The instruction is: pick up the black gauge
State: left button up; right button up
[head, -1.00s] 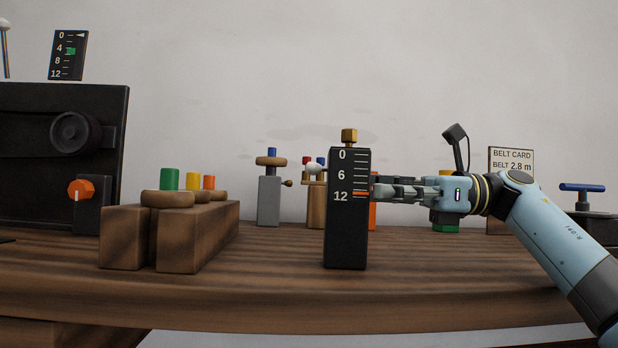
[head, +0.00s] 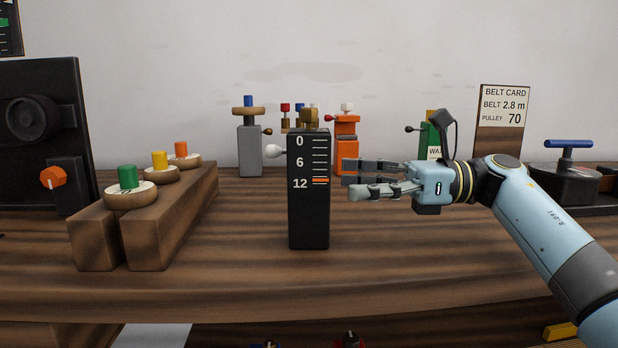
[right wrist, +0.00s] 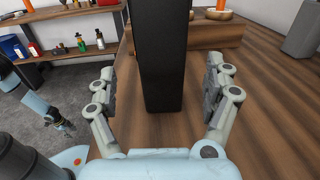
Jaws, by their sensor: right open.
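The black gauge (head: 309,215) stands upright on the wooden bench, with a white 0-6-12 scale, an orange mark near 12 and a brass knob on top. My right gripper (head: 346,178) is open just right of it in the head view, its fingers pointing at it with a small gap. In the right wrist view the gauge (right wrist: 162,60) stands upright, centred between and beyond the spread fingers (right wrist: 160,78). No contact shows. A light blue arm part, likely my left one (right wrist: 42,108), shows small at the left of that view; its jaws are unclear.
A wooden rack (head: 172,220) with coloured-knob discs stands left of the gauge. Behind are a grey post (head: 250,150), an orange post (head: 346,150) and a green block (head: 428,142). A belt card (head: 503,108) stands back right. The bench front around the gauge is clear.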

aim_at(309, 183)
jog(key=shift+w+a, duration=0.2)
jog(key=shift+a, duration=0.8)
jog(key=a, duration=0.5)
jog(key=shift+w+a+f, duration=0.15)
jog(key=shift+w+f, duration=0.1)
jog(key=shift+f, duration=0.1)
jog(key=c, duration=1.7)
jog(key=shift+c, duration=0.2)
jog(key=shift+r, duration=0.15)
